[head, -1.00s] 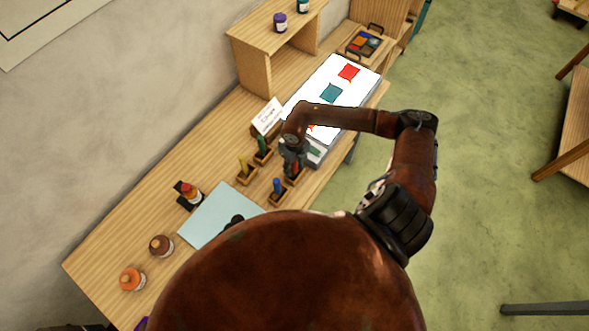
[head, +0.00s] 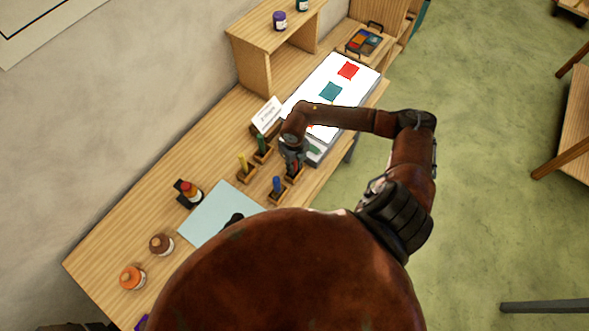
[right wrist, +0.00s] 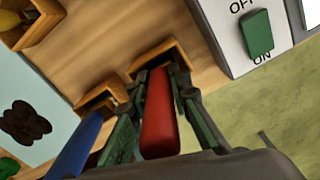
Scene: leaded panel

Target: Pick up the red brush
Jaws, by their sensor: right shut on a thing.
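The red brush (right wrist: 160,118) shows large in the right wrist view, standing between the two green-padded fingers of my right gripper (right wrist: 158,125). The fingers are shut on it, just above a small wooden holder (right wrist: 172,54). Whether its lower end is still inside the holder I cannot tell. In the head view my right gripper (head: 293,163) points down at the holders, and the brush is mostly hidden by it. My left gripper is not in view.
A blue brush (head: 277,185) stands in a holder close beside the gripper. A yellow brush (head: 243,163) and a green brush (head: 261,143) stand in holders to the left. A white light panel (head: 321,98) with a green switch (right wrist: 256,36) borders the holders.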

